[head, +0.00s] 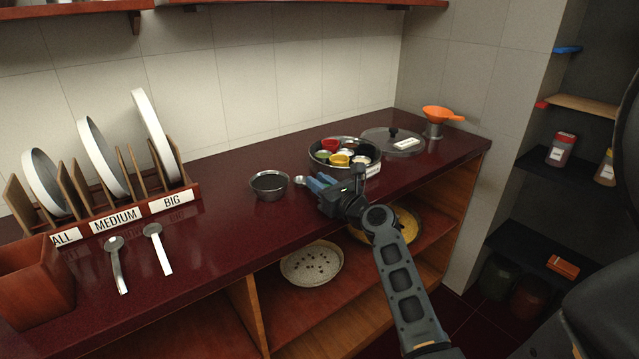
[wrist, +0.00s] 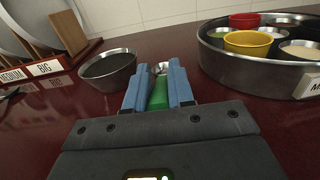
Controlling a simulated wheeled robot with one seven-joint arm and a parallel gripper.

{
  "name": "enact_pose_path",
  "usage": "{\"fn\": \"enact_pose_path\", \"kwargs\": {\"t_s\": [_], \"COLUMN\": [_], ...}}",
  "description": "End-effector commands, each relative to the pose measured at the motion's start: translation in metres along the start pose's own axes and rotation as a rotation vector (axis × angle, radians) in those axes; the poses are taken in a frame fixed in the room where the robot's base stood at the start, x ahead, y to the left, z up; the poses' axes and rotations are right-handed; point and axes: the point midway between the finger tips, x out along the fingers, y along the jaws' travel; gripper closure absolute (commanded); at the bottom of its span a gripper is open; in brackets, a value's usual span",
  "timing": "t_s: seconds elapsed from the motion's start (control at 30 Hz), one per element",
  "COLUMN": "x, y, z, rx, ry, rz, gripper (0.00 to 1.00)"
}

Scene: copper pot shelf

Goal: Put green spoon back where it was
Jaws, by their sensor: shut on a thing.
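My gripper (head: 318,184) is above the dark red counter (head: 225,221), between a small metal bowl and the round spice tin. In the wrist view its blue fingers (wrist: 158,86) are shut on the green handle of the green spoon (wrist: 158,95). I cannot tell whether the spoon touches the counter.
A plate rack (head: 135,209) labelled by size stands at left, with two spoons (head: 116,265) lying in front. A lid (head: 393,142) and an orange funnel (head: 442,114) are behind the tin. A colander (head: 311,264) sits on the shelf below. The counter's middle is clear.

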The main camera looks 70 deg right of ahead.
Motion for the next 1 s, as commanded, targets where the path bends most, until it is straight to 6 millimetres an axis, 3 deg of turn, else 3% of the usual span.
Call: {"fn": "enact_pose_path", "kwargs": {"t_s": [0.27,0.6,0.77,1.0], "x": [0.000,-0.001,-0.025,-0.075], "y": [0.000,0.000,0.000,0.000], "z": [0.000,0.004,0.002,0.001], "rx": [0.000,-0.001,0.000,0.000], "ry": [0.000,0.001,0.002,0.002], "rz": [0.000,0.000,-0.001,-0.002], "gripper": [0.52,0.52,0.52,0.52]}}
